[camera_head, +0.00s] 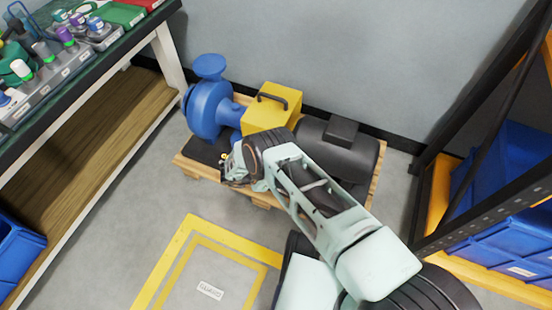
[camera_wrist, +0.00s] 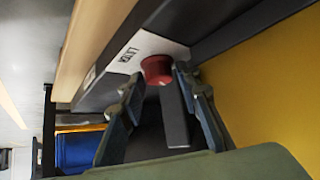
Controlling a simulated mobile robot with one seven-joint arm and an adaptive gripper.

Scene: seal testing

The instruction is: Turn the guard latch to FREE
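In the wrist view a red round knob (camera_wrist: 157,69) sits on a white label plate (camera_wrist: 128,56) with dark lettering I cannot read surely. A dark grey bar (camera_wrist: 173,116) runs from beside the knob toward the camera; it looks like the latch's lever. My gripper (camera_wrist: 158,82) has its fingers apart, one on each side of the knob and bar, with the right finger close to the bar. I cannot tell whether either finger touches. In the head view my gripper (camera_head: 231,170) is low at the front of the yellow guard (camera_head: 265,115), and my arm hides the latch.
The guard stands between a blue pump (camera_head: 207,108) and a dark motor (camera_head: 340,152) on a wooden pallet (camera_head: 192,170). A workbench (camera_head: 110,60) is at left, a rack with blue bins (camera_head: 510,165) at right. Floor with yellow marking (camera_head: 160,262) is clear in front.

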